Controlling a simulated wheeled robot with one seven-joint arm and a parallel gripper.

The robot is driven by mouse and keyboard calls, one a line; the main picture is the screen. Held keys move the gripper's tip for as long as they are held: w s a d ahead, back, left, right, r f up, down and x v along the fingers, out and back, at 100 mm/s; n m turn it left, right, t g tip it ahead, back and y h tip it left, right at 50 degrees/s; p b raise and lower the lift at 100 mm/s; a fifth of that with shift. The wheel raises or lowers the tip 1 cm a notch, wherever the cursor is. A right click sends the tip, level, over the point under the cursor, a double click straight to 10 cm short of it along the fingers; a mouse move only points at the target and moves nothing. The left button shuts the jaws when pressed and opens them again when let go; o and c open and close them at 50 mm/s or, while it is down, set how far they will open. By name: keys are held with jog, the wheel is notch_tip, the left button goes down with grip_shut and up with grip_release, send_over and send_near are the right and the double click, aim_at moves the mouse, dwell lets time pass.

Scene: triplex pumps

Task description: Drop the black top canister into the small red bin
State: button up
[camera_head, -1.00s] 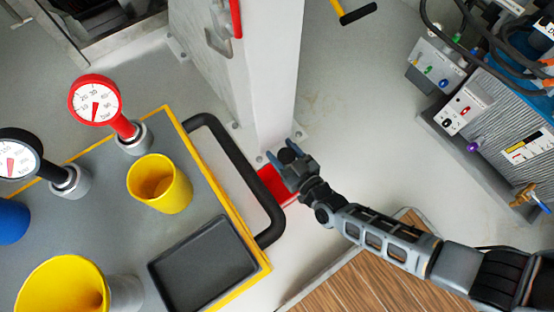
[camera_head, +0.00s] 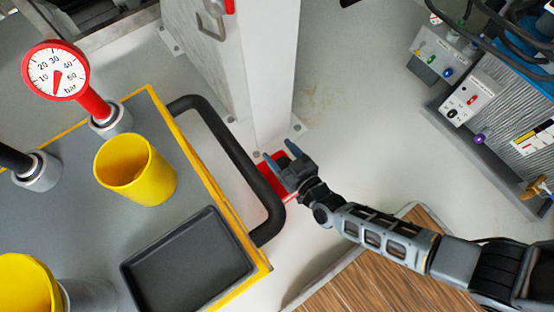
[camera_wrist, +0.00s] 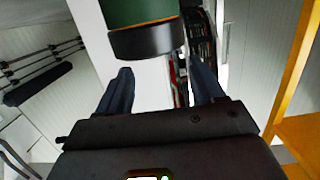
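The canister (camera_wrist: 145,30) shows in the wrist view at the top edge, with a green body, a thin orange line and a black end. It is clear of my finger tips, not gripped, and partly cut off by the frame. In the head view it is hidden. My gripper (camera_head: 283,156) is open, its two fingers spread apart with nothing held between them; the fingers also show in the wrist view (camera_wrist: 163,80). The small red bin (camera_head: 272,158) lies below my gripper at the column's foot, mostly covered by the gripper and the black rail.
A grey table (camera_head: 215,170) with yellow edges stands at left, carrying a yellow cup (camera_head: 135,172), a black tray (camera_head: 190,265) and a red gauge (camera_head: 56,72). A black rail (camera_head: 235,150) curves close to my gripper. A white column (camera_head: 270,70) rises behind.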

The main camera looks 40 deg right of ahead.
jog(key=o, duration=0.3)
jog(key=shift+o, duration=0.2)
jog(key=s+r+p, duration=0.1)
jog(key=s+p, duration=0.2)
jog(key=s, duration=0.4)
jog(key=shift+s, duration=0.35)
